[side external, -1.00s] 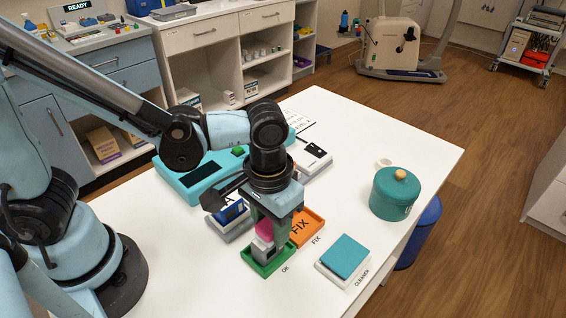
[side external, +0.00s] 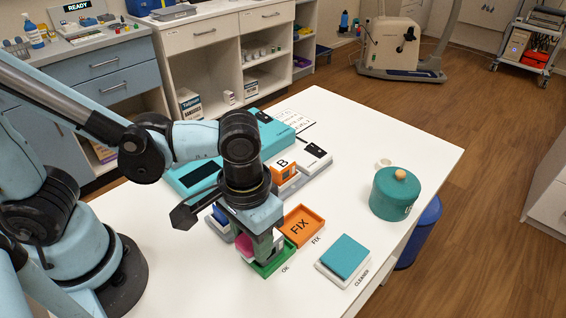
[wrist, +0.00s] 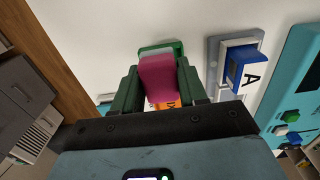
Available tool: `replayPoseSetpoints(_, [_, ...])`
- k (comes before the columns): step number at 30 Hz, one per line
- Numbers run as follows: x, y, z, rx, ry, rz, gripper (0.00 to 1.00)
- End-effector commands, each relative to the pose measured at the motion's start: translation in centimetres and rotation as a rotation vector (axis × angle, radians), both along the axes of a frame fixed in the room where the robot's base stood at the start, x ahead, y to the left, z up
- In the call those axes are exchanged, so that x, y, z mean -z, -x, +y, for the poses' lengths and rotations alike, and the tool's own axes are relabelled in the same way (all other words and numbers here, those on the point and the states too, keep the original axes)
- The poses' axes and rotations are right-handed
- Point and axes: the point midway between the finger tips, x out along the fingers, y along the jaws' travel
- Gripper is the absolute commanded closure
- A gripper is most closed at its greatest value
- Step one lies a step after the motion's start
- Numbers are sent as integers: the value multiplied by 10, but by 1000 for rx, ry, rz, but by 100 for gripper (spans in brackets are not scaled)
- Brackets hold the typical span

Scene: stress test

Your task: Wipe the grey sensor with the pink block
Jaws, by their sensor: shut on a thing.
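My gripper (side external: 258,248) is shut on the pink block (side external: 243,243), low at the green OK tray (side external: 267,269). In the wrist view the pink block (wrist: 157,78) sits between the two dark green fingers, in front of the green tray (wrist: 172,44). I cannot tell whether the block touches the tray or something in it. The grey sensor cannot be made out for sure; the gripper and block cover much of the tray.
A teal cleaner pad (side external: 344,255) is nearer the front. A blue block A (wrist: 240,68) sits in a grey tray. An orange block B (side external: 283,171) and a teal pot (side external: 395,193) stand farther right.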

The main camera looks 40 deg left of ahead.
Motion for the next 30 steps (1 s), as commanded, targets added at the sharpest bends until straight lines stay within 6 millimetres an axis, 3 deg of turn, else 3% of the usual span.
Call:
replayPoseSetpoints(2, [-19,0,1,-1,0,-1,96])
replayPoseSetpoints(18, [-65,0,1,-1,0,-1,96])
replayPoseSetpoints(30, [-78,0,1,-1,0,-1,96])
